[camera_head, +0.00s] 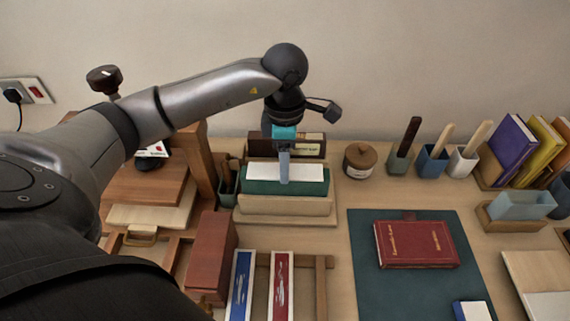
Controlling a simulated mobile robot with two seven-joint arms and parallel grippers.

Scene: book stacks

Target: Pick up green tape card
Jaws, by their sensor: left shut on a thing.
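A green card with a white upper part, which I take to be the green tape card (257,187), stands in a pale wooden holder (285,206) near the back middle of the desk. My left gripper (284,180) points down from above, its fingers at the middle of the card's white part, and it is shut on the card. The card's lower edge is at the holder's front wall; I cannot tell whether it is lifted. My right gripper is not in view.
A dark wooden rack (310,145) stands close behind. A lidded jar (360,159) stands to the right. A red book (415,244) lies on a dark green mat (370,290). Blue and red boxes (281,285) stand in front. My left arm covers the left side.

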